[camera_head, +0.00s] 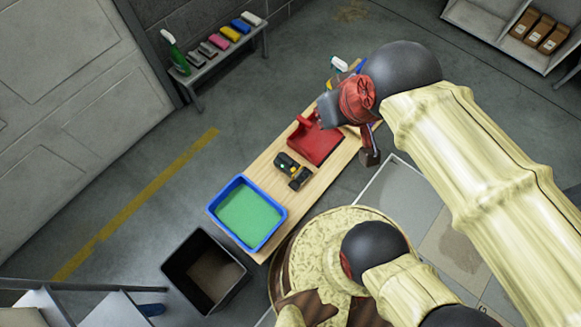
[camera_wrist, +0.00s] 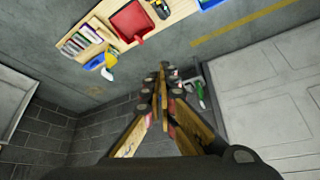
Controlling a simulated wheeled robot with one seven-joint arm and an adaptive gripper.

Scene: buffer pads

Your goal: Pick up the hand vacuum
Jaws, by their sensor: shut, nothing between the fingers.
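A small black device with yellow marks (camera_head: 292,170), which looks like the hand vacuum, lies on the wooden table between a blue tray and a red dustpan. It also shows, partly cut off, at the top edge of the wrist view (camera_wrist: 160,8). My gripper (camera_wrist: 161,72) is shut and empty, its fingertips together in the wrist view. It points past the table and is well apart from the device. In the head view my arm hides the gripper's fingers and part of the table's far end.
The blue tray (camera_head: 238,180) with green inside sits at the table's near end. The red dustpan (camera_head: 318,144) lies beyond the device. A black bin (camera_head: 180,262) stands on the floor below. A bench (camera_head: 228,52) with several coloured pads and a green bottle (camera_head: 174,54) stands behind.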

